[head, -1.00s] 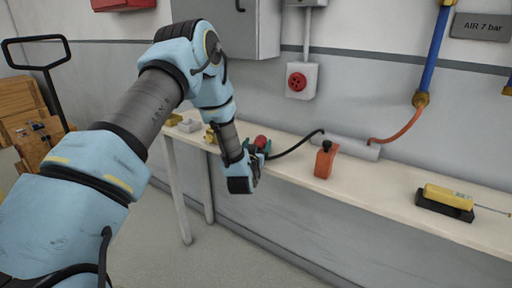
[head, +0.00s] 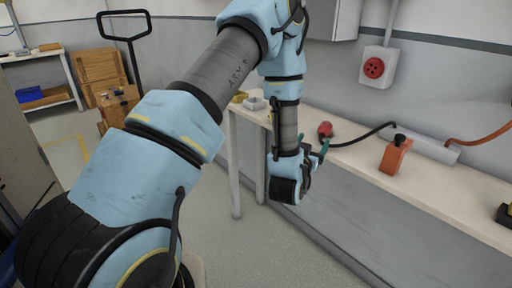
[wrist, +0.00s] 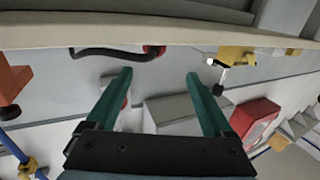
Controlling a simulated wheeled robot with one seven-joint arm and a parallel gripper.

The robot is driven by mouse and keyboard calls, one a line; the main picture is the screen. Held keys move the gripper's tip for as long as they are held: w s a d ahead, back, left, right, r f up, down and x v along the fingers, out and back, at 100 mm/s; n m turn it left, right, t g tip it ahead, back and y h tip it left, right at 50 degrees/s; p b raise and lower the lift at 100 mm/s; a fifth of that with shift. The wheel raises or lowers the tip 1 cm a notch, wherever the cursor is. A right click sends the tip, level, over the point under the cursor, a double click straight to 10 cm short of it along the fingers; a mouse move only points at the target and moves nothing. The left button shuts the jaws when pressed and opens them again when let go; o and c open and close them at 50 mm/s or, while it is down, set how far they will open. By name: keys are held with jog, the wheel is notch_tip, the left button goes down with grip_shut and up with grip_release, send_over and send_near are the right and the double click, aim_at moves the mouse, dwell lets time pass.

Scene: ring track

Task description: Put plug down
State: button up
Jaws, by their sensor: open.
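The red plug (head: 325,129) lies on the bench top in the head view, with its black cable (head: 372,133) running right to a grey cylinder. My gripper (head: 314,148) is just in front of the bench edge, close to the plug but apart from it. In the wrist view my gripper (wrist: 159,73) has its two green fingers spread, with nothing held between them. The plug (wrist: 154,49) shows small beyond the fingertips, partly hidden by the bench edge, with the cable (wrist: 112,54) beside it.
The narrow bench (head: 425,200) runs along the wall. A red wall socket (head: 374,67) is above. Open floor lies in front, with a pallet truck handle (head: 125,13) behind left.

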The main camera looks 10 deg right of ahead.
jog(key=w+a+r+n+g+y, duration=0.1)
jog(key=w+a+n+g+y, duration=0.2)
jog(key=a, duration=0.7)
jog(key=w+a+g+y, duration=0.2)
jog(key=a+g+y, duration=0.15)
jog(key=a, duration=0.65)
jog(key=s+a+r+n+g+y, duration=0.3)
jog(key=s+a+g, duration=0.3)
jog(key=s+a, duration=0.9)
jog(key=shift+s+a+r+y, duration=0.15)
jog(key=shift+a+r+y, duration=0.45)
jog(key=shift+a, duration=0.55)
jog(key=shift+f, duration=0.1)
notch_tip(320, 180, up, 5)
jog(key=p, duration=0.5)
